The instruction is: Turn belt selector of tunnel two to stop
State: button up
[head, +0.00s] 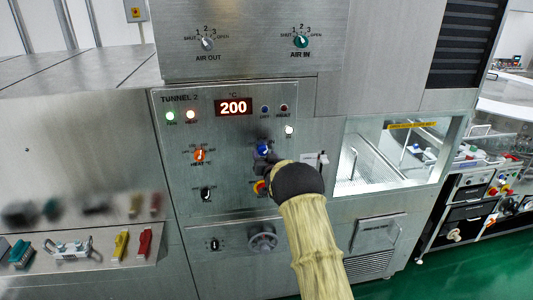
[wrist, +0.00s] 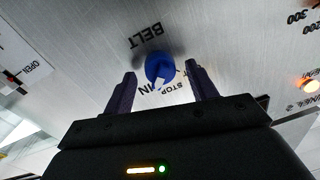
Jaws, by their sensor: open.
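The belt selector of tunnel two is a blue knob with a white pointer mark. In the wrist view the knob (wrist: 160,68) sits on the metal panel between the labels BELT and STOP, with part of another label beside STOP. My gripper (wrist: 160,80) is open, its two dark fingers on either side of the knob; I cannot tell whether they touch it. In the head view the blue knob (head: 264,150) shows just above my gripper (head: 268,166), whose fingers are mostly hidden by my sleeved arm. The panel (head: 230,170) is marked TUNNEL 2, with a display (head: 234,107) reading 200.
An orange heat knob (head: 199,155) and a black knob (head: 206,194) are left of my arm. A red and yellow button (head: 260,187) is partly hidden by my gripper. A handwheel (head: 263,241) is below. A lit glass window (head: 385,155) is at right.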

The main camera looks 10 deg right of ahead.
jog(key=shift+w, duration=0.15)
jog(key=c, duration=1)
